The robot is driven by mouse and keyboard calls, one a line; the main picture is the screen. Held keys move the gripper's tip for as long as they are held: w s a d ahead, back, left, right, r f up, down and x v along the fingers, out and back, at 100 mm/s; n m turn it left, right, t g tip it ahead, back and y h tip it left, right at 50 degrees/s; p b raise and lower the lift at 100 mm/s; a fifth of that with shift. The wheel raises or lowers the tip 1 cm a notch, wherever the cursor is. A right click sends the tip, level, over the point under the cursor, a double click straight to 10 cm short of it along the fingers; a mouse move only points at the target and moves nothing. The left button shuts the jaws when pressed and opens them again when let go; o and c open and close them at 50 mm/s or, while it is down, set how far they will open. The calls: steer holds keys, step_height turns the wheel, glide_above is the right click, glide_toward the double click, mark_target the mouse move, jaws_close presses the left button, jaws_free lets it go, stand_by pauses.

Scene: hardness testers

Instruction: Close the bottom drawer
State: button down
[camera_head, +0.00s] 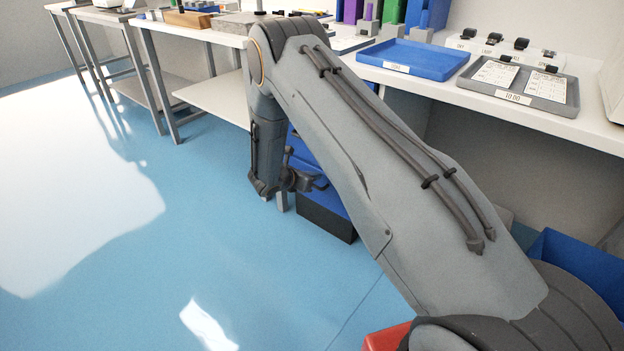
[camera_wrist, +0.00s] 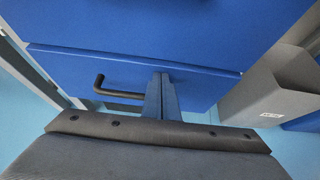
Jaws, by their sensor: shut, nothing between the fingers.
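A blue drawer cabinet (camera_head: 335,200) stands under the bench in the head view, mostly hidden behind my arm. In the wrist view a blue drawer front (camera_wrist: 215,85) with a black bar handle (camera_wrist: 118,92) fills the middle, below another blue face (camera_wrist: 160,25). An edge line separates the two; how far the drawer stands out is hard to tell. My gripper (camera_wrist: 162,80) is shut and empty, its fingers in front of the drawer front, just right of the handle. Contact cannot be told. In the head view my gripper (camera_head: 312,183) is low beside the cabinet.
A grey box-like part with a white label (camera_wrist: 265,95) is right of the drawer. The bench above carries a blue tray (camera_head: 415,58) and a grey tray (camera_head: 518,85). A blue bin (camera_head: 580,265) and a red one (camera_head: 385,338) are near me. Floor at left is clear.

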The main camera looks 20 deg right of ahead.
steer(key=s+a+f+p+v, duration=0.1)
steer(key=f+p+v, duration=0.15)
steer(key=v, duration=1.15)
steer(key=s+d+r+m+g+y, duration=0.2)
steer(key=s+r+m+g, duration=0.3)
steer(key=s+r+m, duration=0.85)
steer(key=s+a+r+m+g+y, duration=0.1)
steer(key=s+a+r+m+y, duration=0.15)
steer(key=s+r, duration=0.45)
steer(key=s+a+r+m+y, duration=0.2)
steer(key=s+y, duration=0.1)
steer(key=s, duration=0.7)
steer(key=s+a+r+m+g+y, duration=0.1)
steer(key=s+a+r+m+y, duration=0.15)
steer(key=s+r, duration=0.45)
steer(key=s+d+r+m+p, duration=0.1)
steer(key=d+r+p, duration=0.4)
steer(key=p, duration=0.6)
steer(key=s+d+r+m+p, duration=0.1)
steer(key=d+r+m+p, duration=0.2)
steer(key=d+r+p, duration=0.3)
steer(key=r+p, duration=0.1)
steer(key=p, duration=0.4)
steer(key=shift+s+d+r+m, duration=0.3)
steer(key=shift+s+r+m, duration=0.05)
steer(key=shift+r, duration=0.05)
